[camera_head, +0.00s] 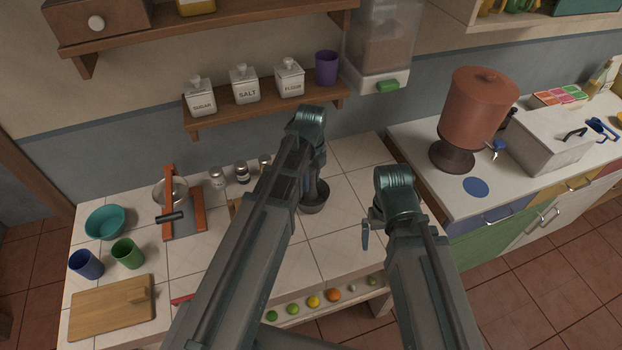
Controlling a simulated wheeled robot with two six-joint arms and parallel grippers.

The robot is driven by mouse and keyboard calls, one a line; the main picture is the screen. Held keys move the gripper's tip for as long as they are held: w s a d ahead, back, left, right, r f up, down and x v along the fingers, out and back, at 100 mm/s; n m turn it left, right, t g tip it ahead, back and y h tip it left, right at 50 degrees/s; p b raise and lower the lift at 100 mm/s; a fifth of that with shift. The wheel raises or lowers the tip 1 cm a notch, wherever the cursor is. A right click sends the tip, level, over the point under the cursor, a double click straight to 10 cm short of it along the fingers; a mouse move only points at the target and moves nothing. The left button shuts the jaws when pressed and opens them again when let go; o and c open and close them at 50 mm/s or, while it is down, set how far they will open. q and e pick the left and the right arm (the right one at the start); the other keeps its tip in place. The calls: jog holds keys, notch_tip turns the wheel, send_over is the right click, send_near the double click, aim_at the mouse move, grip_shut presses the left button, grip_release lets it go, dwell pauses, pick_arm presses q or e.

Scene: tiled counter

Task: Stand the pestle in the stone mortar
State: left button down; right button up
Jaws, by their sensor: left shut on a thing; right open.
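The stone mortar (314,207) is a small dark grey bowl standing on the tiled counter, right of the middle. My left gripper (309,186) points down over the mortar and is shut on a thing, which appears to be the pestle. The arm and fingers hide most of the pestle, and I cannot tell whether it touches the mortar's bottom or how upright it is. My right gripper (367,234) is open and empty, to the right of the mortar and lower in the picture.
Shakers (242,173) stand behind, left of the mortar. A sieve on an orange-sided stand (180,215), bowl (105,222), cups (128,253) and cutting board (112,305) fill the left. A shelf (265,108) with jars hangs above. The counter right of the mortar is clear.

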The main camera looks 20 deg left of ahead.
pick_arm(q)
jog(key=shift+f, duration=0.4)
jog(key=shift+c, duration=1.9)
grip_release()
jog(key=shift+r, duration=0.1)
notch_tip(320, 180, up, 14)
jog(key=p, duration=1.3)
jog(key=shift+f, duration=0.3)
notch_tip(320, 180, down, 13)
jog(key=b, duration=1.3)
jog(key=shift+f, duration=0.15)
